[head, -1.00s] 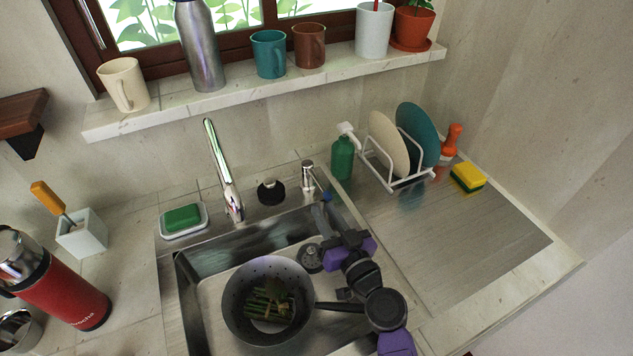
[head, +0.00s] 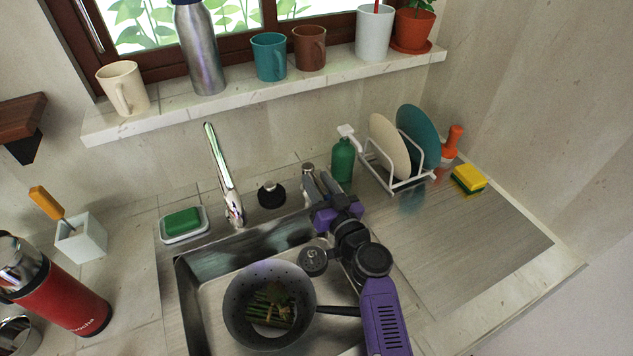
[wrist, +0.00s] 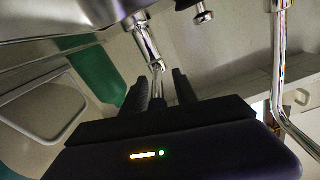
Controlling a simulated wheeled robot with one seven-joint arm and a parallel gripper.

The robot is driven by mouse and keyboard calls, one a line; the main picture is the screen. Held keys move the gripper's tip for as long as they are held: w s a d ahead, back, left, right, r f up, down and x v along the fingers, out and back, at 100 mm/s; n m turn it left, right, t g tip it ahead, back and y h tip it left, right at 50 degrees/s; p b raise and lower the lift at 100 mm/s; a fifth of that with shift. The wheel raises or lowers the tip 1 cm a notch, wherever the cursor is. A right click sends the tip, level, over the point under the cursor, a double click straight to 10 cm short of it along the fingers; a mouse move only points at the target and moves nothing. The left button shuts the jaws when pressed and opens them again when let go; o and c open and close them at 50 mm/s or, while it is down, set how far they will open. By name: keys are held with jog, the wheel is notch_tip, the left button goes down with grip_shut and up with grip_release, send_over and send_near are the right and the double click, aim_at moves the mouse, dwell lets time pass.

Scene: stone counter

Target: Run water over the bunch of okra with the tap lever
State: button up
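The green okra bunch (head: 272,306) lies in a dark perforated pan (head: 236,322) in the sink. The chrome spout (head: 224,175) rises behind the sink; it also shows in the wrist view (wrist: 281,75). No water shows. The tap lever is a thin chrome rod (wrist: 158,82) on a chrome post (wrist: 146,38); in the head view my gripper partly hides the post (head: 308,170). My gripper (head: 317,183) is at the post. In the wrist view my gripper (wrist: 160,88) has its fingers apart, with the lever between them; contact cannot be told.
A green bottle (head: 342,160) and a plate rack (head: 398,182) stand close to the right of my gripper. A black stopper (head: 271,194) sits to its left. The pan's handle (head: 338,310) points towards my arm. The steel drainboard (head: 470,240) is mostly clear.

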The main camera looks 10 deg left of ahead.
jog(key=shift+w+a+f, duration=0.1)
grip_shut()
jog(key=shift+f, duration=0.1)
jog(key=shift+d+f, duration=0.2)
jog(key=shift+d, duration=0.1)
dwell(1.1)
